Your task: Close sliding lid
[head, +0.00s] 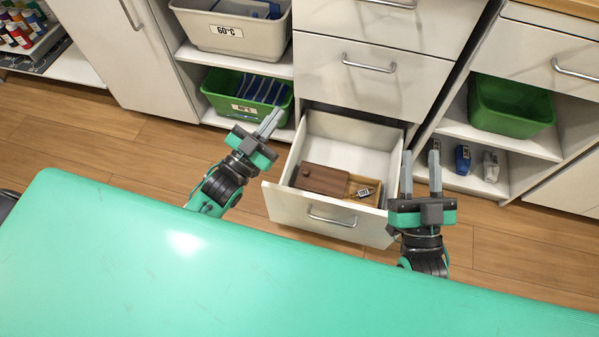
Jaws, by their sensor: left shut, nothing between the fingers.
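A small wooden box (365,180) lies in an open bottom drawer (350,133). Its dark brown sliding lid (323,180) covers the left part of the box, and the right part is open. A small metal-and-dark item with a tag (363,192) shows at the open right end; I cannot tell whether it lies fully inside. My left gripper (271,121) is shut and empty, above and left of the drawer. My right gripper (421,172) is open and empty, just right of the drawer, with its fingers pointing away from me.
The drawer front (325,216) stands out into the room. A green tabletop (180,280), mine, fills the foreground. A green bin (225,88) and a grey bin (230,32) stand on shelves at left. Another green bin (510,108) and bottles (462,160) stand at right.

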